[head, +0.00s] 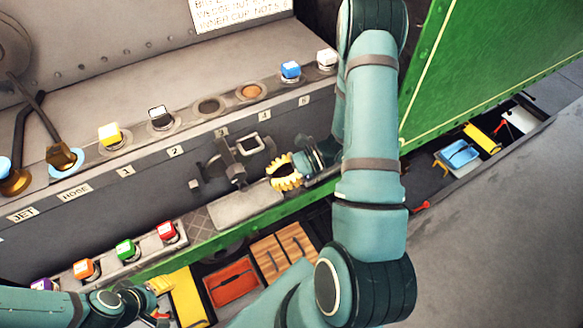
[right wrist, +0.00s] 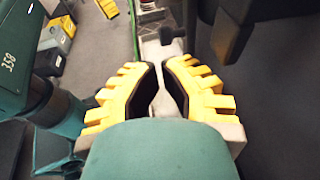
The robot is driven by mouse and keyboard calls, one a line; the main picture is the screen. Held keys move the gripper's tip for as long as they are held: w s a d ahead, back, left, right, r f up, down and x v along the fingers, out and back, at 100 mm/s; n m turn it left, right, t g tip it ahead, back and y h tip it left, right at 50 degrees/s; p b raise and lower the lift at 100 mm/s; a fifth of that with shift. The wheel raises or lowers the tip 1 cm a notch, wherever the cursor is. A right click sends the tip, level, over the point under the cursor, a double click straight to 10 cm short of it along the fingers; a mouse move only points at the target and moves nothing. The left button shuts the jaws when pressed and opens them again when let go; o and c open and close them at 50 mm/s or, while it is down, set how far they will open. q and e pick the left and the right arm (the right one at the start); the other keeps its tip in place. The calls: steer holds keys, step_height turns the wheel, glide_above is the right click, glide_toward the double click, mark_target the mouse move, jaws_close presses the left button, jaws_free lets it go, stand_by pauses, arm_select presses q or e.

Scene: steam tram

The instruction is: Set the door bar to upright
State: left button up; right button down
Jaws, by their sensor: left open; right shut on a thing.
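The dark metal door bar mechanism (head: 236,173) sits on the grey front panel, with a square loop at its upper right. My right gripper (head: 284,172) is just right of it, its yellow toothed fingers closed on the bar's end. The fingers hide the held part, so the bar's exact tilt is hard to tell. In the right wrist view the right gripper (right wrist: 164,72) has its fingertips close together, with a grey metal part (right wrist: 172,45) just beyond them. My left gripper (head: 158,286) is open at the lower left, apart from the bar.
A ledge above carries coloured blocks, including a yellow one (head: 110,134) and a blue one (head: 290,70). Red (head: 167,231), green (head: 126,249) and orange blocks sit on a lower strip. A green wall (head: 490,70) stands at right. Trays with a red box (head: 233,283) lie below.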

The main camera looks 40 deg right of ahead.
steer(key=shift+x, duration=2.55)
steer(key=shift+w+a+f+y+b, duration=0.2)
steer(key=shift+a+f+y+b, duration=0.4)
steer(key=shift+b, duration=0.6)
steer(key=shift+a+r+t+b, duration=0.15)
steer(key=shift+r+t+b, duration=0.05)
steer(key=shift+t+b, duration=0.1)
steer(key=shift+w+a+r, duration=0.1)
